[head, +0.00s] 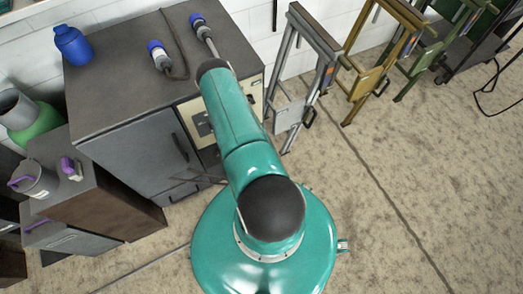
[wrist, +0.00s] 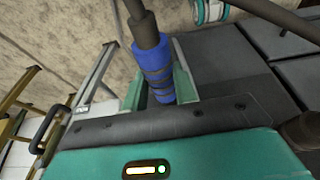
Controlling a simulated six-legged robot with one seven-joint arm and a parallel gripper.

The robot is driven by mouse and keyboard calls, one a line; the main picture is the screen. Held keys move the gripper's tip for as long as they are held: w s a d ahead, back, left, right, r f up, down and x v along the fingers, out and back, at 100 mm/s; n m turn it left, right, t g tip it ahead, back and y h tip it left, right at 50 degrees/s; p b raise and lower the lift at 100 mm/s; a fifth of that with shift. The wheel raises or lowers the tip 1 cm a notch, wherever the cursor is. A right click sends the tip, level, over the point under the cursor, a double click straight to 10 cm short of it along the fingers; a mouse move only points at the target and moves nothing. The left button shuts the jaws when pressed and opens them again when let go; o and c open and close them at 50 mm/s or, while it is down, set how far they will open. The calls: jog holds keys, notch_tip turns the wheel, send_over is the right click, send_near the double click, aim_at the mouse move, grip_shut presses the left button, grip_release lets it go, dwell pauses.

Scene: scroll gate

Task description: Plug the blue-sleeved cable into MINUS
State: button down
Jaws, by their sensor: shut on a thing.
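In the wrist view, my gripper (wrist: 158,68) is shut on a blue ribbed cable sleeve (wrist: 154,62), with a teal finger on either side. A dark grey cable end (wrist: 144,28) runs out of the sleeve toward the top of the picture. In the head view my arm hides my gripper and the held sleeve. A cream panel (head: 250,100) with dark parts is on the cabinet's front, partly behind my arm. No MINUS label can be read, and the plug tip is not visible.
Two blue-ended connectors, one left (head: 158,55) and one right (head: 197,20), show on the dark cabinet top (head: 110,95). A blue bottle (head: 73,45) stands at its left. Metal frames (head: 310,60) stand on the right. Carpet (head: 420,150) at right is mostly clear.

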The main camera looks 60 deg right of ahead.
jog(key=w+d, duration=0.3)
jog(key=w, duration=0.2)
jog(key=shift+w, duration=0.15)
jog(key=shift+w+d, duration=0.2)
jog(key=shift+w, duration=0.15)
dwell(3.2)
jog(key=c, duration=0.9)
grip_release()
jog(key=shift+c, duration=0.2)
jog(key=o, duration=0.5)
jog(key=shift+o, duration=0.2)
